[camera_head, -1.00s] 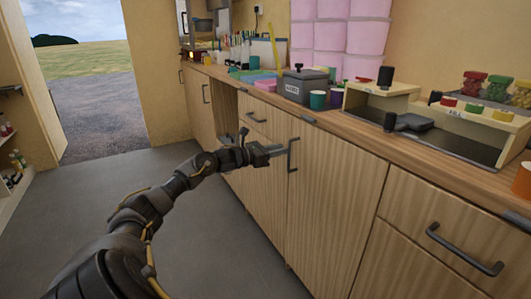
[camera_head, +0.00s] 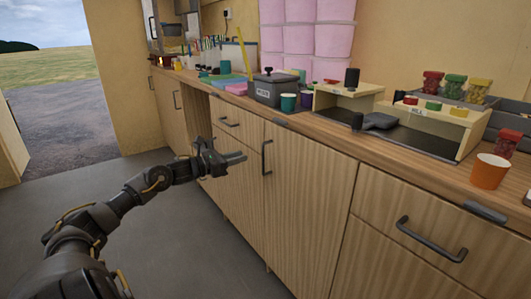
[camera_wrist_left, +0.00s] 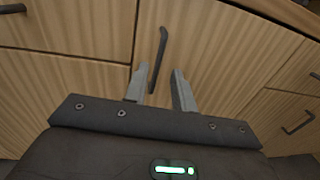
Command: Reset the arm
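My left gripper (camera_head: 236,160) is in front of the wooden cabinet doors, to the left of a dark vertical door handle (camera_head: 267,157). In the left wrist view my left gripper (camera_wrist_left: 161,80) has its two grey fingers spread apart with nothing between them. The handle (camera_wrist_left: 159,58) shows beyond the fingertips there, apart from them as far as I can tell. The cabinet door (camera_head: 305,210) is closed. My right gripper is not in either view.
The wooden counter (camera_head: 330,127) above holds a grey lidded box (camera_head: 272,90), cups, an orange cup (camera_head: 489,171) and jars. A drawer handle (camera_head: 431,240) sticks out at the right. The grey floor (camera_head: 195,245) is clear at the left.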

